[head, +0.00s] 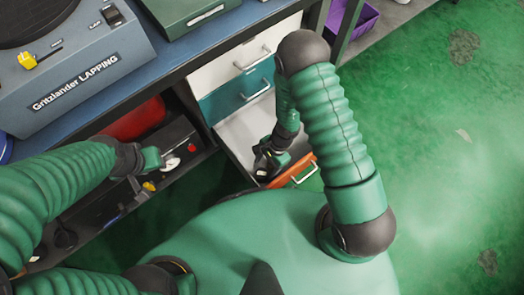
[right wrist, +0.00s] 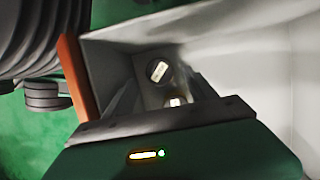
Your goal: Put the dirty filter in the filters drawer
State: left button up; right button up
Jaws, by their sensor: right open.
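The bottom drawer with the orange front (head: 296,172) is pulled open below a teal drawer and a white drawer. My right gripper (head: 268,165) is down inside or just over this open drawer, near its front. In the right wrist view the orange front edge (right wrist: 78,78) is at the left. My right gripper is open there, and a small dark round thing with a pale middle (right wrist: 159,71) shows between its fingers. I cannot tell whether it is the dirty filter. My left gripper (head: 152,160) is by the lower shelf; its fingers are unclear.
The teal drawer (head: 235,92) and the white drawer (head: 245,62) are closed above the open one. A lapping machine (head: 80,75) stands on the bench. A red rounded thing (head: 135,118) is on the shelf below. A purple bin (head: 355,20) is at the top right. Green floor is clear at right.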

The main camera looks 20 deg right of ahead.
pick_arm(q)
jog(key=p+v, duration=0.1)
jog(key=v, duration=0.2)
jog(key=shift+w+r+p, duration=0.1)
jog(key=shift+w+p, duration=0.25)
jog(key=shift+p, duration=0.05)
pick_arm(e)
jog(key=d+r+n+t+h, duration=0.1)
jog(key=r+n, duration=0.3)
jog(key=r, duration=0.6)
jog(key=d+r+n+t+h, duration=0.1)
jog(key=d+r+n, duration=0.3)
jog(key=r, duration=0.6)
jog(key=w+d+r+n+t+h, duration=0.1)
jog(key=d+r+n+t, duration=0.1)
jog(key=r+n, duration=0.4)
notch_tip(320, 180, up, 4)
jog(key=shift+d+f+h, duration=0.1)
jog(key=shift+d+h, duration=0.2)
jog(key=shift+d, duration=0.4)
